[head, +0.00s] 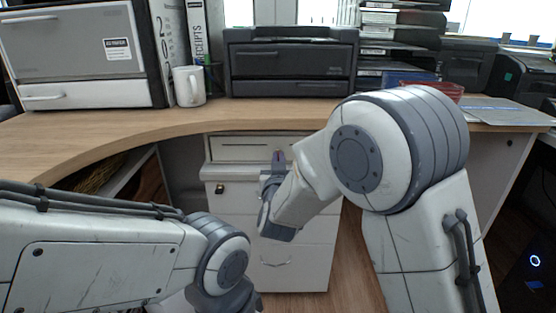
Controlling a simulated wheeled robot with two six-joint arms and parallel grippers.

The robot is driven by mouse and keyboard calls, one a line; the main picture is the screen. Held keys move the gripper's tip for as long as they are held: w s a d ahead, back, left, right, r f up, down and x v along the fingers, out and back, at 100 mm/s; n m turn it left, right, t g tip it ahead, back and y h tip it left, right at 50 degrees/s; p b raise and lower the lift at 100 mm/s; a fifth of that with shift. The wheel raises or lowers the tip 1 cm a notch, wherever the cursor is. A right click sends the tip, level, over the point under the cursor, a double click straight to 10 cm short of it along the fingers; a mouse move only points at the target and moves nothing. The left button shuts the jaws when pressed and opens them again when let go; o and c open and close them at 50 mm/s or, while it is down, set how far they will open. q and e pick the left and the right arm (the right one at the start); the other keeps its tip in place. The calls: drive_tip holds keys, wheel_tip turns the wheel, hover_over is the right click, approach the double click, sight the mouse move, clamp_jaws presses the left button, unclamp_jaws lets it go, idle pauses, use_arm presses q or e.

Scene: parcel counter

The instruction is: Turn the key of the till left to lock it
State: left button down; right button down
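The till looks to be the shallow pale drawer (236,155) under the wooden counter, in the middle of the head view. A small purplish upright piece (280,157) shows against its front and may be the key; the lock itself is hidden. My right gripper (272,178) is right at this piece, with its dark fingers just below it. I cannot tell whether the fingers are shut on it or only touch it. My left gripper (228,297) is low at the bottom edge, partly cut off, away from the till, and its fingers cannot be made out.
A pale drawer cabinet (295,262) with a small lock (220,188) stands below the till. On the counter (120,135) stand a white mug (189,86), binders (205,45), a black printer (290,62) and stacked trays (395,35). The counter's edge overhangs the till.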

idle(0.6)
drive_tip(key=shift+a+n+p, duration=0.1)
drive_tip(key=shift+n+p, duration=6.2)
drive_tip(key=shift+p, duration=0.1)
drive_tip(key=c, duration=1)
unclamp_jaws()
drive_tip(key=shift+c, duration=0.2)
